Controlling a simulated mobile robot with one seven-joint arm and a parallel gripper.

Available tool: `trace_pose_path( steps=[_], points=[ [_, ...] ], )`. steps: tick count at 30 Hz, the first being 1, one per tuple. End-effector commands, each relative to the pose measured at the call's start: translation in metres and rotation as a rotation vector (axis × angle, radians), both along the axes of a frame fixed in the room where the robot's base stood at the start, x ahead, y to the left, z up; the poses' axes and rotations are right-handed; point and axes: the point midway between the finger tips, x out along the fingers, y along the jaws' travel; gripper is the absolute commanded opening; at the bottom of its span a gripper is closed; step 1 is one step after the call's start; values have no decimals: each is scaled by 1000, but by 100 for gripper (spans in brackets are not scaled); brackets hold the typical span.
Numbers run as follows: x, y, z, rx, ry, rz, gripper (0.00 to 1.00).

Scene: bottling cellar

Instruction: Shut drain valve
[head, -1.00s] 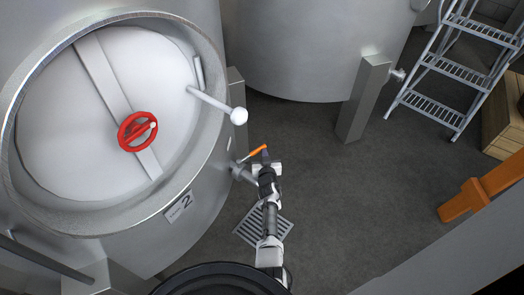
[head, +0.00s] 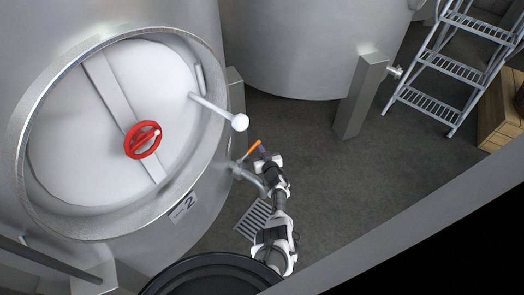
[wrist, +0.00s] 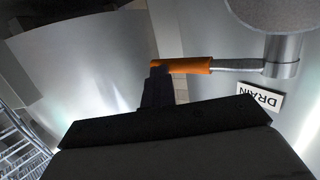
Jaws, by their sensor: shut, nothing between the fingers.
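The drain valve has an orange-sleeved lever (head: 253,147) low on the side of the tank marked 2. The lever also shows in the wrist view (wrist: 184,66), running on as a bare metal rod to a metal valve body (wrist: 284,52). A "DRAIN" label (wrist: 262,97) is beside it. My gripper (head: 264,154) is shut, with its dark fingertips (wrist: 157,82) at the free end of the orange sleeve. The fingers are beside the lever, not around it. I cannot tell whether they touch it.
The tank's round door (head: 80,135) with a red handwheel (head: 143,140) is at the left, and a white-knobbed bar (head: 220,110) sticks out above the valve. A floor grate (head: 252,218) is below. A step ladder (head: 440,75) stands at the back right. The middle floor is clear.

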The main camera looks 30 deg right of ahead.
Motion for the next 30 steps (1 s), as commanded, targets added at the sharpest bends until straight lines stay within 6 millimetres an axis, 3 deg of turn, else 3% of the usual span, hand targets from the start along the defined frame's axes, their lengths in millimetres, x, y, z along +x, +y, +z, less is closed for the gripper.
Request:
trace_pose_path(
  steps=[30],
  points=[
    [8,4,5,-5,-5,6,0]
  ],
)
